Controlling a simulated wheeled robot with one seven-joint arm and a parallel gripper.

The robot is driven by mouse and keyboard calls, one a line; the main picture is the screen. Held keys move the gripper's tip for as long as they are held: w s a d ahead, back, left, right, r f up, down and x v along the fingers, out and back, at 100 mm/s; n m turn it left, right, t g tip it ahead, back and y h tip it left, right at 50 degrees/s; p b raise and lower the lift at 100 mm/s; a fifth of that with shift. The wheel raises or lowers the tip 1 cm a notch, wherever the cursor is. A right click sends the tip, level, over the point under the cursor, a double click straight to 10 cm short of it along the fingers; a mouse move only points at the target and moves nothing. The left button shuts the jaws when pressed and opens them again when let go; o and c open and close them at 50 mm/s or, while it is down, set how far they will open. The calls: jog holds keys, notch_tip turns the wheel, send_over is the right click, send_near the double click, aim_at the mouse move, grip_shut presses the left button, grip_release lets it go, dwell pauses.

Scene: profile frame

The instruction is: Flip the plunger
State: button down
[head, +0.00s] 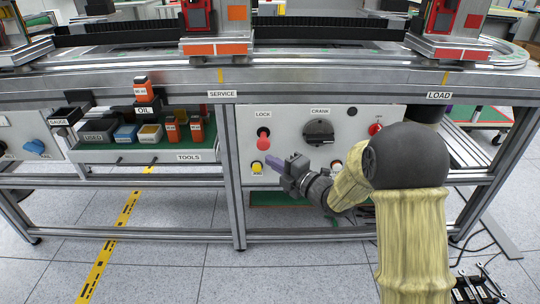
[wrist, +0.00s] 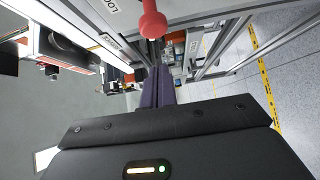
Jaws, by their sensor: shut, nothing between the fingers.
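The plunger appears to be the red knob (head: 263,141) under the LOCK label on the white panel. It also shows at the top of the wrist view (wrist: 152,22), as a round red head on a red stem. My gripper (head: 260,161) is just below the red knob and points left along the panel. Its purple fingers are together with nothing between them. They also show in the wrist view (wrist: 158,85), below the red knob and apart from it.
A yellow button (head: 257,169) sits close to my fingertips. The black crank knob (head: 320,132) and a red knob (head: 376,129) are to the right. A steel post (head: 233,180) stands to the left, beside the tools tray (head: 150,155). The floor below is mostly clear.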

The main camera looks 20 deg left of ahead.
aim_at(262, 146)
jog(key=shift+w+a+b, duration=0.2)
jog(key=shift+w+a, duration=0.2)
jog(key=shift+w, duration=0.4)
jog(key=shift+w+a+b, duration=0.25)
jog(key=shift+w+a, duration=0.2)
jog(key=shift+w, duration=0.3)
jog(key=shift+w+a+b, duration=0.2)
jog(key=shift+w+a, duration=0.2)
jog(key=shift+w, duration=0.4)
jog(key=shift+w+a, duration=0.15)
jog(key=shift+w, duration=0.15)
jog(key=shift+w+a, duration=0.15)
jog(key=shift+w, duration=0.5)
jog(key=shift+w+a, duration=0.15)
jog(key=shift+w, duration=0.45)
jog(key=shift+w+r, duration=0.1)
jog(key=shift+r, duration=0.1)
